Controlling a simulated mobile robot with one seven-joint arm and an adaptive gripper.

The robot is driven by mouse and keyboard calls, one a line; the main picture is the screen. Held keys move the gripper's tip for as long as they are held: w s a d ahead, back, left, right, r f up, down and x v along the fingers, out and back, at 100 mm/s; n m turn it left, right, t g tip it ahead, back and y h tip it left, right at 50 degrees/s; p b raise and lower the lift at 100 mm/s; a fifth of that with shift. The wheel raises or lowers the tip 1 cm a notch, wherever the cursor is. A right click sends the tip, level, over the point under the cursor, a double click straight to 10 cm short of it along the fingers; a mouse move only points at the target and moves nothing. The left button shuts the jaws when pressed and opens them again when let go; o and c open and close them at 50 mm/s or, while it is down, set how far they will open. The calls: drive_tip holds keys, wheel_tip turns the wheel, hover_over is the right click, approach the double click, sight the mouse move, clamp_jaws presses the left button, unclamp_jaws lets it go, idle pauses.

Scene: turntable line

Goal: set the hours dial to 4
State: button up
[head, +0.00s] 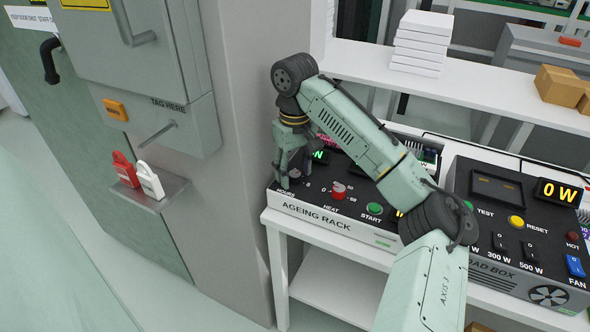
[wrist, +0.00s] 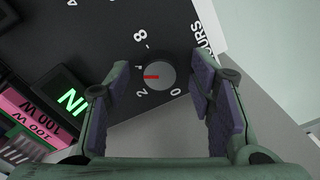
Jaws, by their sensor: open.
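The hours dial (wrist: 160,72) is a round grey knob with a red pointer line on the black panel of the ageing rack (head: 325,222). In the wrist view the pointer aims left, between the printed 2 and 4. The 0 is at lower right and the 8 at upper left. My gripper (wrist: 161,78) is open, with one finger on each side of the dial and visible gaps to it. In the head view my gripper (head: 291,178) points down at the rack's left front corner and largely hides the dial.
The red heat knob (head: 338,190) and green start button (head: 374,209) lie right of my gripper. A lit green display (wrist: 72,101) and pink packs (wrist: 32,112) show in the wrist view. The load box (head: 500,250) stands further right; a grey cabinet (head: 165,60) stands left.

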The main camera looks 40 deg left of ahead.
sight(295, 174)
wheel_tip(295, 174, up, 12)
idle(0.5)
drive_tip(key=shift+s, duration=0.1)
idle(0.4)
